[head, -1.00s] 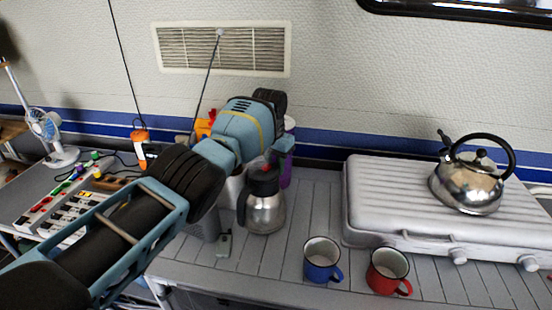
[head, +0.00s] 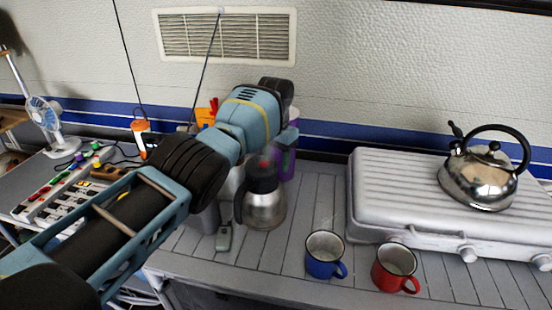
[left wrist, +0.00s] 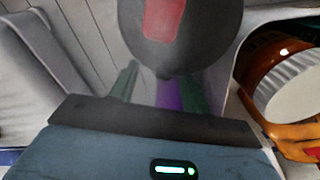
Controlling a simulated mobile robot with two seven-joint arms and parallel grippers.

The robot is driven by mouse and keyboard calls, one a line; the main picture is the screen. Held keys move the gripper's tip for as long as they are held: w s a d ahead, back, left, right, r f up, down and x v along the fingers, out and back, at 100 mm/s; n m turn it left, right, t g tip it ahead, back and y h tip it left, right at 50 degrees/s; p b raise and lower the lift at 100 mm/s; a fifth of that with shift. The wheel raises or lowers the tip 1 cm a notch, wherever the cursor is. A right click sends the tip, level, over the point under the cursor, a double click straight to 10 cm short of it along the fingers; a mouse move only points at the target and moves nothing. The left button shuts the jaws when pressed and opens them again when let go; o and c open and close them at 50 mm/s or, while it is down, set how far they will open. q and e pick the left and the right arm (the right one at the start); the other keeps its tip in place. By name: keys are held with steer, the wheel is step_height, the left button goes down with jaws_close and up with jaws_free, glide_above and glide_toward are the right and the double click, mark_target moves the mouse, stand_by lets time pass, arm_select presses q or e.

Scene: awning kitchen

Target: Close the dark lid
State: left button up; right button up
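A steel jug (head: 265,209) with a black handle stands on the slatted counter. Its dark lid (head: 262,178) is on top, with a blurred red patch at its upper edge; how far the lid is raised is unclear. In the left wrist view the dark lid (left wrist: 180,40) is a large rounded shape with a red patch, just ahead of the fingers. My left gripper (left wrist: 162,88) is open, its two fingers apart with nothing held between them. In the head view it is above and behind the jug, partly hidden by its own wrist. My right gripper is not in view.
A blue mug (head: 325,256) and a red mug (head: 395,268) stand at the counter's front. A white ridged case (head: 420,205) with a steel kettle (head: 480,183) is at right. A purple item (head: 287,165) is behind the jug. A small grey object (head: 224,238) lies to its left.

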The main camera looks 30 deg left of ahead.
arm_select(q)
steer(key=shift+r, duration=0.1)
step_height(320, 180, up, 8)
stand_by(0.9)
